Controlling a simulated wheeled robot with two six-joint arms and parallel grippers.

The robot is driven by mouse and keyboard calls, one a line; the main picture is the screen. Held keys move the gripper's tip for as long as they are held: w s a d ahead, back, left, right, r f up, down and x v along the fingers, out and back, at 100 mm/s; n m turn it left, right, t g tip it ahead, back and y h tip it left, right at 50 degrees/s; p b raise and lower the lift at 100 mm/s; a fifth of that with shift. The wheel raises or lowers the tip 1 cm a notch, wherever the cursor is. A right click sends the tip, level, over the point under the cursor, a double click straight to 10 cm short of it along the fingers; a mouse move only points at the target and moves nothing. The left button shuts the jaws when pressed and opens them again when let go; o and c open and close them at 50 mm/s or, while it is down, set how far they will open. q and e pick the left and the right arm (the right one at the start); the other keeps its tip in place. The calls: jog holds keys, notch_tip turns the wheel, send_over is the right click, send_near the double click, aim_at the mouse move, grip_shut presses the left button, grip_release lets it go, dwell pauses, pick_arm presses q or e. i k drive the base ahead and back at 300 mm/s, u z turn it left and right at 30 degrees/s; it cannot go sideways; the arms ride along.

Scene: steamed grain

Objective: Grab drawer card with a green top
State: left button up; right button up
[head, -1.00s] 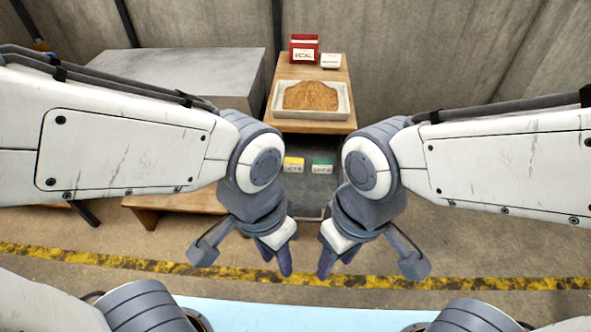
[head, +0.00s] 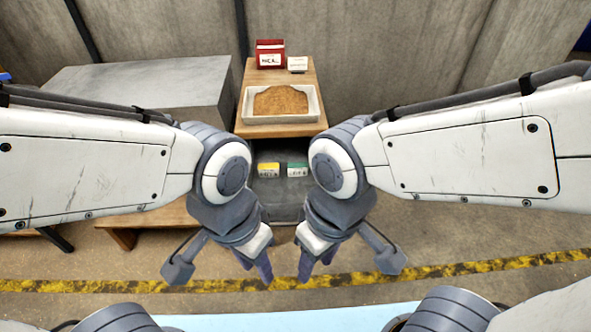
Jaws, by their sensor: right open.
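A small card with a green top (head: 297,169) stands in the dark grey drawer (head: 281,192) below the wooden table. A card with a yellow top (head: 268,169) stands just left of it. My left gripper (head: 256,270) hangs nearer to me than the drawer, low and left of centre. Its finger gap is not clear. My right gripper (head: 316,267) hangs beside it to the right, open and empty. Both grippers are apart from the cards. My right arm's wrist is close to the right edge of the green-topped card in the picture.
A tray of brown grain (head: 281,119) sits on the wooden table (head: 306,73), with a red box (head: 269,55) and a small white card (head: 297,63) behind it. A grey block (head: 150,92) stands at left. A yellow line (head: 470,267) crosses the floor.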

aim_at(294, 169)
jog(key=z, duration=0.4)
jog(key=k, duration=0.5)
jog(key=z, duration=1)
jog(key=k, duration=0.8)
jog(key=z, duration=0.55)
jog(key=i, duration=1.4)
jog(key=u, duration=0.75)
jog(key=i, duration=0.85)
jog(key=u, duration=1.45)
jog(key=i, duration=0.75)
jog(key=u, duration=0.85)
